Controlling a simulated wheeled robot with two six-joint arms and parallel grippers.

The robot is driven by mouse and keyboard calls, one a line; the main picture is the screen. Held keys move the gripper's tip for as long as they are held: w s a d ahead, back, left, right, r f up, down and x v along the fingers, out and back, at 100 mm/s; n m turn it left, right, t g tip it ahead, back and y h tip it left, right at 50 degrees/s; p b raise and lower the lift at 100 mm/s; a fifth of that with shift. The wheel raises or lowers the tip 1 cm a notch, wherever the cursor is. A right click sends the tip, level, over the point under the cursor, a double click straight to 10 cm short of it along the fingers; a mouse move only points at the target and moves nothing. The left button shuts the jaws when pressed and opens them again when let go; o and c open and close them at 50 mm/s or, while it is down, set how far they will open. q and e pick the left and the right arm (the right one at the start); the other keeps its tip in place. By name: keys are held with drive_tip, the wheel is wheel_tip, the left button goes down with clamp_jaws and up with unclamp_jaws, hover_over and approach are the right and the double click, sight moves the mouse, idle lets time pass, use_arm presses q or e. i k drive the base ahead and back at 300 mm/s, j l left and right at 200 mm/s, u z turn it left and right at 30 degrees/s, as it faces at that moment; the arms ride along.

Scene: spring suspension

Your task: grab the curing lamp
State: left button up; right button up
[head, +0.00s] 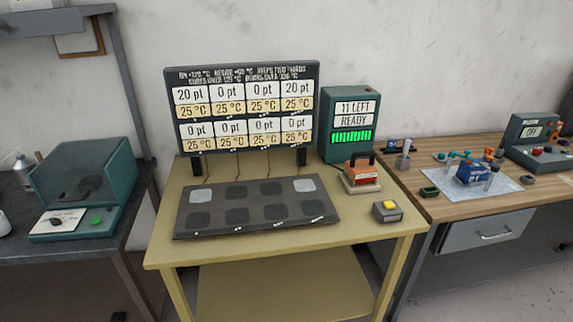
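An orange-red block-shaped device with a black handle, which looks like the curing lamp (362,170), rests on a pale base at the right side of the yellow table (350,233). Its handle arches over the top. A green box (327,110) with a display reading "11 LEFT" and "READY" and a green bar stands just behind it. Neither of my grippers is in the head view.
A dark panel (218,231) with two rows of square pads lies left of the lamp, below a display board (206,75). A grey box with a yellow button (390,206) sits in front right. A wooden bench (420,207) with tools adjoins right; a teal machine (92,180) stands left.

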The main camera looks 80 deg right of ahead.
sight(361, 171)
drive_tip(key=z, duration=3.45)
drive_tip(key=i+l+z, duration=0.1)
drive_tip(key=i+z, duration=0.2)
drive_tip(key=i, duration=0.15)
drive_tip(key=i+z, duration=0.35)
drive_tip(key=i+j, duration=0.05)
drive_tip(key=i, duration=0.05)
